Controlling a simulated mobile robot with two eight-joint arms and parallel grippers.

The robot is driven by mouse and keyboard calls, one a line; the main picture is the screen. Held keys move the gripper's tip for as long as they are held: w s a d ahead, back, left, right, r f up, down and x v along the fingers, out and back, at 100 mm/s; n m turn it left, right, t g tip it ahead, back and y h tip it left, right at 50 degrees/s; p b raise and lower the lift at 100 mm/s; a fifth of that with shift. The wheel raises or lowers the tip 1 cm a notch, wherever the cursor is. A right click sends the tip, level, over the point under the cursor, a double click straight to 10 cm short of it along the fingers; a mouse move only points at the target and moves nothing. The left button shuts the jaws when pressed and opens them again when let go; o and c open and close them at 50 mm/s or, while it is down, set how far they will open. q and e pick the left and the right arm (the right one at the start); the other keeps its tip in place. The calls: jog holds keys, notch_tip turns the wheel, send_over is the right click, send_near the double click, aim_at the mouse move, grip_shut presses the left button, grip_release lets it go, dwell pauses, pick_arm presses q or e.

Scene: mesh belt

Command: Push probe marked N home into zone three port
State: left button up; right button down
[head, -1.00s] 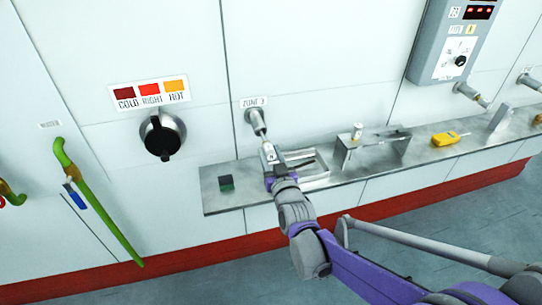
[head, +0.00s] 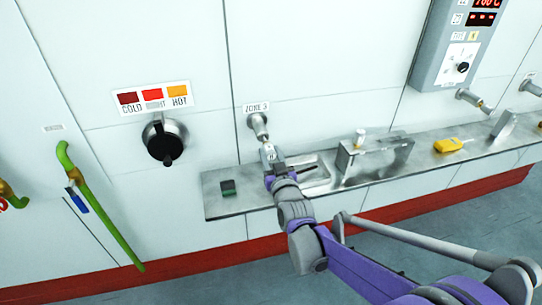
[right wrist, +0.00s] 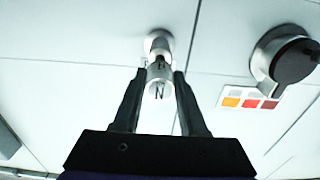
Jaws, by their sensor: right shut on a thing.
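The zone 3 port (head: 257,120) is a metal stub on the wall under a ZONE 3 label (head: 256,107). My right gripper (head: 268,152) is just below and in front of it. In the right wrist view, the right gripper (right wrist: 160,95) is shut on a pale probe marked N (right wrist: 156,92). The probe lies in line with the port (right wrist: 158,43), and its far end is at the port mouth. How deep it sits inside cannot be told. My left gripper is not in view.
A steel shelf (head: 225,205) runs along the wall below, with a dark green block (head: 228,187), a metal rack (head: 375,158) and a yellow device (head: 449,145). A black knob (head: 165,140) is left of the port. A control box (head: 460,50) hangs at right.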

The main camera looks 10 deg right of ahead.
jog(key=shift+w, duration=1.35)
jog(key=shift+c, duration=1.8)
grip_release()
jog(key=s, duration=1)
jog(key=shift+s+d+b, duration=0.15)
jog(key=shift+s+b, duration=0.15)
jog(key=shift+s, duration=0.05)
jog(key=s+d+f+g+p, duration=0.1)
jog(key=s+f+g, duration=0.2)
jog(key=s, duration=0.6)
jog(key=s+d+f+g+p, duration=0.1)
jog(key=s+f+g, duration=0.2)
jog(key=s, duration=0.6)
jog(key=s+d+f+g+p, duration=0.1)
jog(key=s+f+g, duration=0.3)
jog(key=s, duration=0.5)
jog(key=g+p, duration=0.1)
jog(key=g, duration=0.1)
jog(key=shift+g+h, duration=0.3)
